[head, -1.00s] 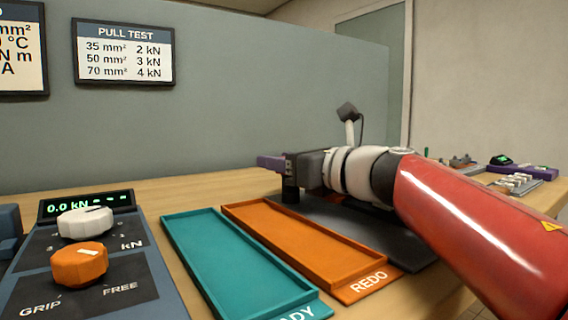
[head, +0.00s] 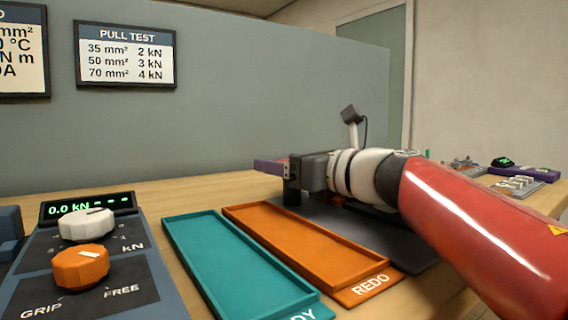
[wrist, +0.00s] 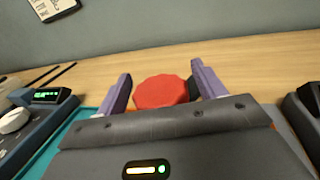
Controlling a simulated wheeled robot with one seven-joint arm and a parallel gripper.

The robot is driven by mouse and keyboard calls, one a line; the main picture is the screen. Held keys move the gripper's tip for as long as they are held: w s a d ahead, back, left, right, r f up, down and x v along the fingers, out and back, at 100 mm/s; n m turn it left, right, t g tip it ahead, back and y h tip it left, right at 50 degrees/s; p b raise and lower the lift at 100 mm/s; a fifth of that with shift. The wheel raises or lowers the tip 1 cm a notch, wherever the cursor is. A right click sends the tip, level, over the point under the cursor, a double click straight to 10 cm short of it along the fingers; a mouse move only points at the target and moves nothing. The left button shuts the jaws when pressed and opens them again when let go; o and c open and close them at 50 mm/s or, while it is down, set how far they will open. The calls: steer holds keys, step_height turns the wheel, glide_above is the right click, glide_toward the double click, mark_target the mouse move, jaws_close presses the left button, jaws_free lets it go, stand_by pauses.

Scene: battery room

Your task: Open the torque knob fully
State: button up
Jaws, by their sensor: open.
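A red, many-sided knob (wrist: 161,92) shows in the wrist view between the two purple fingers of my gripper (wrist: 160,72). The fingers are apart, one on each side of the knob. I cannot tell whether either finger touches it. No label on it is readable. In the head view my gripper (head: 270,166) points left above the dark mat behind the orange tray, and the red knob is hidden there.
At left stands a pull tester with a white knob (head: 87,225), an orange GRIP/FREE knob (head: 81,267) and a display (head: 87,206). A teal tray (head: 232,262) and an orange REDO tray (head: 312,249) lie beside it. Small parts (head: 518,185) lie far right.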

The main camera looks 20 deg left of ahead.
steer(key=v, duration=0.7)
steer(key=shift+s+d, duration=0.15)
steer(key=shift+d, duration=0.05)
